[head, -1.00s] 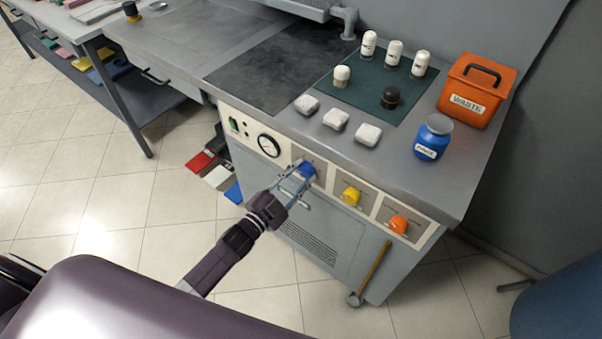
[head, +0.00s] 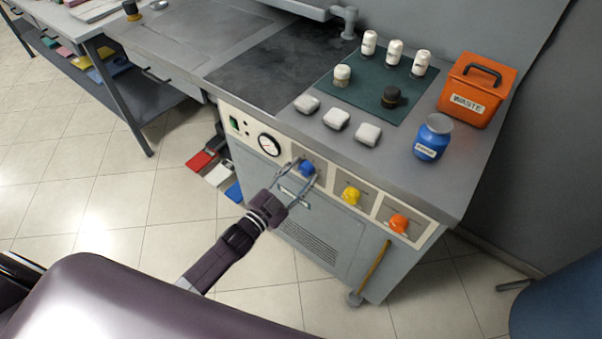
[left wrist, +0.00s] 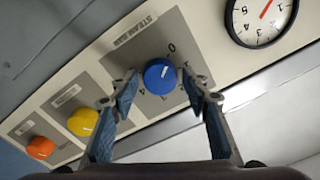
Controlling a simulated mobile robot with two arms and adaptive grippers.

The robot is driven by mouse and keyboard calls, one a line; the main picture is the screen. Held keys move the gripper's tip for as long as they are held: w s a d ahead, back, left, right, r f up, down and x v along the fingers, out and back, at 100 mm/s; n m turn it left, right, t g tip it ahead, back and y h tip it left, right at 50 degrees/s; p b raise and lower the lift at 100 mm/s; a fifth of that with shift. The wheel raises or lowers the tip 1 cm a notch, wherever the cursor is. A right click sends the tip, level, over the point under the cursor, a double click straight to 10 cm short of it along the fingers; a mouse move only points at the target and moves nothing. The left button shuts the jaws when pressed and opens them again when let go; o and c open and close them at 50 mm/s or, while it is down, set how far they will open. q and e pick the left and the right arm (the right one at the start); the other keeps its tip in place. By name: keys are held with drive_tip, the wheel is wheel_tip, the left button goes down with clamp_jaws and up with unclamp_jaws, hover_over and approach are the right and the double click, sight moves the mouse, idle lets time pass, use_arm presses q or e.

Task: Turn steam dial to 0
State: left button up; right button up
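The steam dial is a blue round knob on the machine's front panel, left of the yellow and orange knobs in the head view (head: 306,169). In the left wrist view the blue dial (left wrist: 160,76) sits under a "STEAM BAR" label, and its short white mark points up and slightly right, roughly toward the 0. My left gripper (head: 307,169) is open around the dial. In the left wrist view its fingertips (left wrist: 160,83) stand on both sides of the knob with a gap on each side. My right gripper is not in view.
A yellow knob (head: 351,195) and an orange knob (head: 398,223) are on the same panel. A pressure gauge (head: 269,145) is left of the dial. White blocks, capped bottles, a blue jar (head: 433,138) and an orange waste bin (head: 475,90) stand on the counter above.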

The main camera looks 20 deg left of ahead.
use_arm(q)
drive_tip(key=shift+o, duration=0.3)
drive_tip(key=v, duration=1.2)
drive_tip(key=s+a+f+n+g+y, duration=0.1)
drive_tip(key=s+f+n+g+y, duration=0.3)
drive_tip(key=f, duration=0.6)
drive_tip(key=s+a+f+m+g+h, duration=0.1)
drive_tip(key=s+a+f, duration=0.1)
drive_tip(key=s+f, duration=0.5)
drive_tip(key=s+a+f+n+g+y, duration=0.1)
drive_tip(key=s+f+n+g+y, duration=0.15)
drive_tip(key=f, duration=0.95)
drive_tip(key=s+d+f+n+g, duration=0.1)
drive_tip(key=s+f+g, duration=0.3)
drive_tip(key=s, duration=0.8)
drive_tip(key=s+f+n+g, duration=0.1)
drive_tip(key=s+f+g, duration=0.3)
drive_tip(key=s+f, duration=0.4)
drive_tip(key=s, duration=0.5)
drive_tip(key=shift+s+d+f+y, duration=0.3)
drive_tip(key=shift+d+f+y, duration=0.05)
drive_tip(key=shift+g, duration=0.25)
